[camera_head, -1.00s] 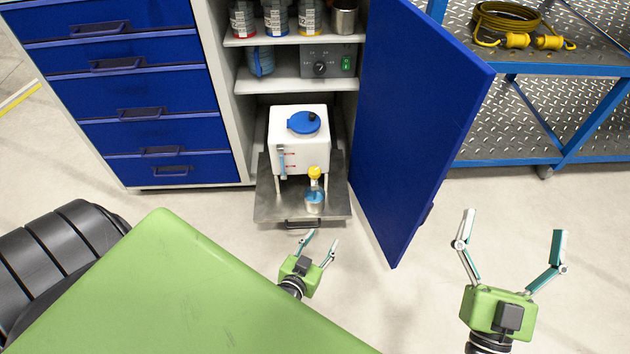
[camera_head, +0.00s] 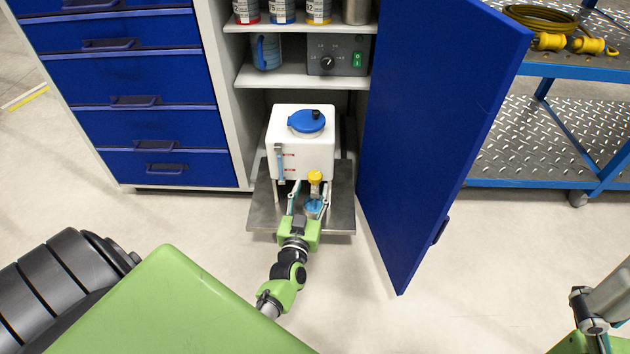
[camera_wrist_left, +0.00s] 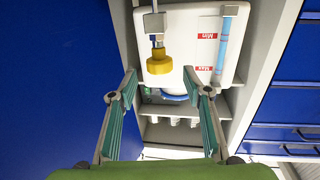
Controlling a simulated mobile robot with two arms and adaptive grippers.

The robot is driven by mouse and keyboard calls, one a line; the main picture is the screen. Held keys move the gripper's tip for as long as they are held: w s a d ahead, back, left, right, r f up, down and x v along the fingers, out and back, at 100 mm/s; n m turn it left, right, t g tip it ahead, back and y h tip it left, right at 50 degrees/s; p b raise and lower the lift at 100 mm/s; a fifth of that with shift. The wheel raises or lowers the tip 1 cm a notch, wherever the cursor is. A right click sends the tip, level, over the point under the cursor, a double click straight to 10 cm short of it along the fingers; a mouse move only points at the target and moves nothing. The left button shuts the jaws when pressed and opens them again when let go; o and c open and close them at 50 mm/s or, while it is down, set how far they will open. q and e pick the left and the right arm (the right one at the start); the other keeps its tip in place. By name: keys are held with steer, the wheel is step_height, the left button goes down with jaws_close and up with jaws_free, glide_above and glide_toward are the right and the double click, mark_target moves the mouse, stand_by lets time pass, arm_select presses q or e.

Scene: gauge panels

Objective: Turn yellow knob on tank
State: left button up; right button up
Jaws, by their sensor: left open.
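The white tank (camera_head: 301,141) with a blue lid stands on a pulled-out metal tray (camera_head: 263,214) low in the cabinet. The yellow knob (camera_head: 315,177) sits at the tank's lower front. It also shows in the left wrist view (camera_wrist_left: 159,63), on a metal fitting. A cup with blue contents (camera_head: 313,208) stands below the knob, partly hidden by my gripper. My left gripper (camera_head: 308,194) is open and empty, its fingers pointing at the tank just short of the knob. In the wrist view the knob appears beyond the fingertips, between them. My right gripper (camera_head: 590,322) is only partly in view at the lower right edge.
The open blue cabinet door (camera_head: 436,130) stands close on the right. Blue drawers (camera_head: 150,120) are on the left. Shelves above hold cans, a blue mug (camera_head: 267,52) and a grey control box (camera_head: 338,56). The floor in front is clear.

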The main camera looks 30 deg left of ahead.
mark_target(313, 182)
arm_select(q)
steer(key=b+x, duration=0.1)
steer(key=x, duration=0.5)
steer(key=shift+b, duration=0.35)
steer(key=c, duration=1.1)
